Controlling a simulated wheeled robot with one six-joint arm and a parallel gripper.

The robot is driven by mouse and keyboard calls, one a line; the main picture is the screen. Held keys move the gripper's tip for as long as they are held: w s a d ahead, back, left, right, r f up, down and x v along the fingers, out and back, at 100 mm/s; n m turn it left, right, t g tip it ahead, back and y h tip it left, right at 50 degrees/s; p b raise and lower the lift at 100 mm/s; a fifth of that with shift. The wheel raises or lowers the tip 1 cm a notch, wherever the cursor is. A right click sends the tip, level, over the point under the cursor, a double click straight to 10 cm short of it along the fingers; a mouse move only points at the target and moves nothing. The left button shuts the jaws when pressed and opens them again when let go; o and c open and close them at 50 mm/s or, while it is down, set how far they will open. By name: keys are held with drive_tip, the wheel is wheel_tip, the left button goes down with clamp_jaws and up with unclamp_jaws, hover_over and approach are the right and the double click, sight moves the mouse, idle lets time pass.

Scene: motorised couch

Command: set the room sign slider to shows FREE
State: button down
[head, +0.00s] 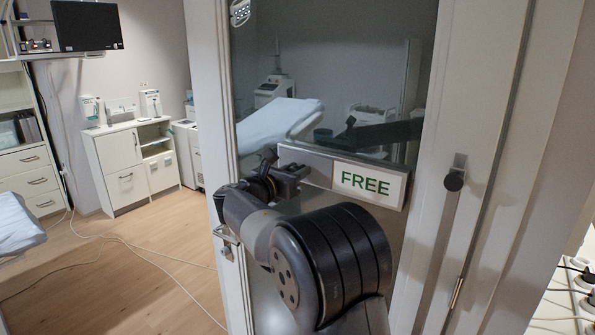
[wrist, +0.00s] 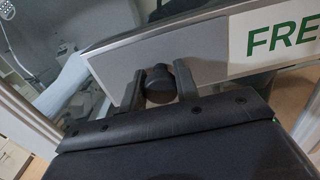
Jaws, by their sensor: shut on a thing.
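The room sign (head: 368,184) is a grey-framed plate on the glass door, with green FREE on white at its right side. Its left part is a plain grey slider panel. In the wrist view the sign's white part (wrist: 275,38) shows the letters FRE, cut off by the frame edge. A dark round knob (wrist: 158,84) stands out from the grey panel (wrist: 112,68). My gripper (wrist: 160,85) is shut on this knob, one finger on each side. In the head view my gripper (head: 283,172) is at the sign's left end, and my arm hides the knob.
A white cabinet (head: 125,165) stands at the back left. Cables cross the wooden floor at left.

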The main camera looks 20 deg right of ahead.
drive_tip(key=c, duration=1.1)
unclamp_jaws()
drive_tip(key=shift+w+a, duration=0.15)
drive_tip(key=b+v, duration=0.2)
drive_tip(key=v, duration=0.8)
drive_tip(key=shift+s+a+b, duration=0.3)
drive_tip(key=shift+b, duration=0.05)
drive_tip(key=shift+w, duration=0.1)
drive_tip(key=p+x, duration=0.3)
drive_tip(key=x, duration=0.7)
drive_tip(key=shift+w+d+r, duration=0.1)
drive_tip(key=shift+w+d, duration=0.05)
drive_tip(key=shift+d, duration=0.2)
drive_tip(key=shift+d+f+b, duration=0.2)
drive_tip(key=shift+b, duration=0.15)
drive_tip(key=shift+s+d+r, duration=0.1)
drive_tip(key=shift+s+d, duration=0.05)
drive_tip(key=shift+s, duration=0.3)
